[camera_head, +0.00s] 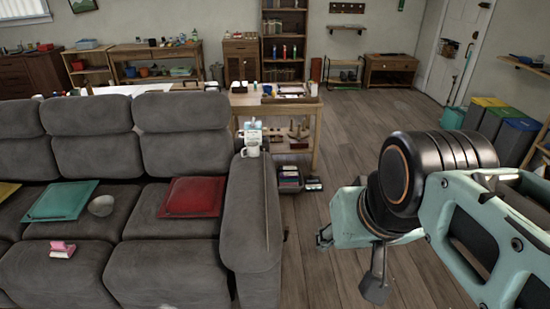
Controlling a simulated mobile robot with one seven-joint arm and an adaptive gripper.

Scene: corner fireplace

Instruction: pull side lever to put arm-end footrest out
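The grey sofa (150,250) fills the left side of the view. Its right armrest (252,205) faces my arm, and the arm-end seat beside it shows no raised footrest; its lower front is out of view. A small dark piece, perhaps the side lever (285,236), sticks out on the armrest's outer side; it is too small to be sure. My gripper (375,286) hangs at the lower right, over the floor and apart from the armrest. Only a dark grey end piece shows below my wrist, so I cannot tell whether the fingers are open or shut.
A white mug (251,149) and a small carton (253,131) stand at the armrest's back end.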

